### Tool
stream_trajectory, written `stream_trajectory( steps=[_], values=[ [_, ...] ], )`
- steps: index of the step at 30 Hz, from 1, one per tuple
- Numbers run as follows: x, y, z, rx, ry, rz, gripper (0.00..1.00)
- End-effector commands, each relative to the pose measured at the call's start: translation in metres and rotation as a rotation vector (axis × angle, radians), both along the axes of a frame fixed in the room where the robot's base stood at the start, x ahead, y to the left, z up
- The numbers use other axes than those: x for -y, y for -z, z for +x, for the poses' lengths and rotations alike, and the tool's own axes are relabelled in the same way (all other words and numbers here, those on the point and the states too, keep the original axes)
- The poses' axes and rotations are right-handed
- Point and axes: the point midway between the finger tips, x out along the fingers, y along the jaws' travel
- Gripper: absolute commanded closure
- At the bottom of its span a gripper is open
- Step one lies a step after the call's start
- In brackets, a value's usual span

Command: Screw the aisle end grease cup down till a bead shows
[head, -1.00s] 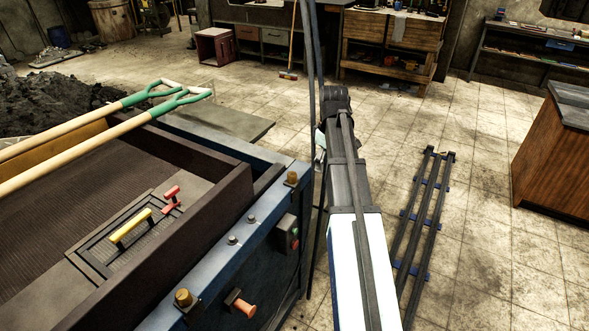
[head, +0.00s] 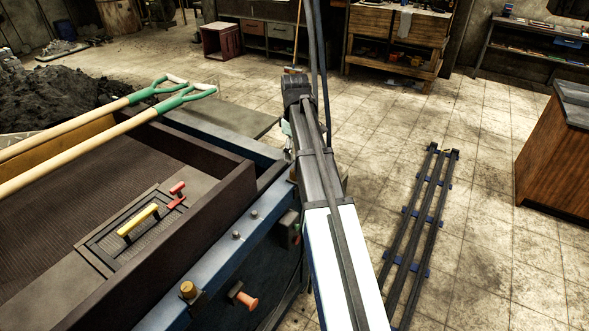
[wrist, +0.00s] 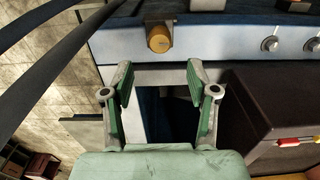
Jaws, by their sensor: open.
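A brass grease cup (wrist: 159,40) sits in a dark bracket on the blue frame edge in the wrist view. In the head view my arm hides this far cup. A second brass cup (head: 188,289) stands on the near part of the blue frame (head: 228,243) in the head view. My gripper (wrist: 159,76) is open and empty, its green-padded fingers apart. In the wrist view the cup lies beyond the fingertips, roughly centred between them and not enclosed. In the head view only a little of the pale gripper body shows beside my arm.
Bolt heads (wrist: 269,44) stand along the frame beside the cup. A dark wooden box wall (head: 215,211) runs beside the frame, with two shovels (head: 120,126) across it. An orange knob (head: 247,301) sticks out of the frame's side.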

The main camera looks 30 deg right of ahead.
Motion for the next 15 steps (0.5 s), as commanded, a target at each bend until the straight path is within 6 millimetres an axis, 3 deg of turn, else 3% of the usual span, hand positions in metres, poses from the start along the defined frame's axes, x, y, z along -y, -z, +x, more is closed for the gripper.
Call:
stream_trajectory(
  steps=[9, 15],
  values=[
    [0.000, 0.054, -0.001, -0.002, 0.000, 0.001, 0.41],
    [0.000, 0.076, 0.000, 0.000, 0.000, 0.000, 0.41]
  ],
)
